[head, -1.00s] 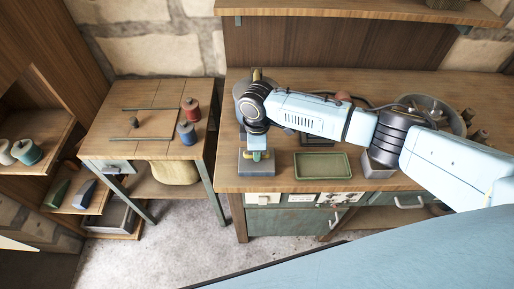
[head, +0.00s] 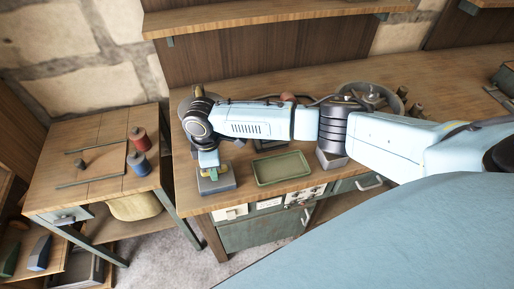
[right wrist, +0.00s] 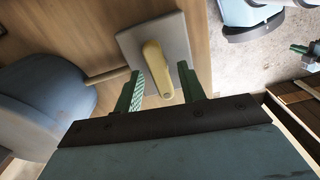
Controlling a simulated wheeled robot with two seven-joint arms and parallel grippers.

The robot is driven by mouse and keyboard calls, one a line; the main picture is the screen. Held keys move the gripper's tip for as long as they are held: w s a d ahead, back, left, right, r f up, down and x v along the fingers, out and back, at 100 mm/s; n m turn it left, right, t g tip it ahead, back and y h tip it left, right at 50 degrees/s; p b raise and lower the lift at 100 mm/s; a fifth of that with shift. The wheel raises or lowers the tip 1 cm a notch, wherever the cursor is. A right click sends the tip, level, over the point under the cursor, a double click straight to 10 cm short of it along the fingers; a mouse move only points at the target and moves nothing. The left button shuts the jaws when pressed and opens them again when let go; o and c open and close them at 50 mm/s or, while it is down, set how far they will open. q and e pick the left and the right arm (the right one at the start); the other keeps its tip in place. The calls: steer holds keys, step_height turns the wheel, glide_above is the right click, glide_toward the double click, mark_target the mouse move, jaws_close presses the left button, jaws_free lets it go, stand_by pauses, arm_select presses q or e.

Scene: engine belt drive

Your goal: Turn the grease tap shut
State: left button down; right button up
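The grease tap is a yellow lever (right wrist: 156,70) on a square grey block (right wrist: 127,42) in the right wrist view. In the head view the grey block (head: 218,186) stands at the bench's front left corner, its yellow lever largely hidden by my gripper. My right gripper (right wrist: 162,85) is open, its two green fingers on either side of the lever's near end. The right finger looks closer to the lever; I cannot tell whether it touches. In the head view my right gripper (head: 211,172) points down right above the block. My left gripper is not identifiable in either view.
A green tray (head: 282,169) lies right of the block on the wooden bench (head: 187,153). A lower table (head: 98,145) on the left holds a red spool (head: 137,134) and a blue spool (head: 140,158). A wheel-shaped part (head: 372,92) stands behind my forearm.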

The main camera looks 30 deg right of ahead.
steer(key=shift+f+m+b, duration=0.2)
steer(key=shift+m+b, duration=0.45)
steer(key=shift+m, duration=0.25)
steer(key=m+b, duration=0.7)
steer(key=b, duration=0.1)
steer(key=shift+f, duration=0.1)
step_height(320, 180, up, 14)
steer(key=p, duration=0.2)
steer(key=s+a+f+n+t+y, duration=0.15)
steer(key=s+a+f+y, duration=0.4)
steer(key=s+f, duration=0.7)
steer(key=s+d+f+m+h, duration=0.1)
steer(key=s+d+f, duration=0.1)
steer(key=f, duration=0.8)
steer(key=s+d+f+m+t+h, duration=0.1)
steer(key=d+f, duration=0.4)
steer(key=f, duration=0.5)
steer(key=s+d+f+m+h, duration=0.2)
steer(key=s+d+f, duration=0.1)
steer(key=f, duration=0.6)
steer(key=shift+s+d+f+m+b, duration=0.2)
steer(key=shift+f+m+b, duration=0.1)
steer(key=shift+f+m, duration=0.1)
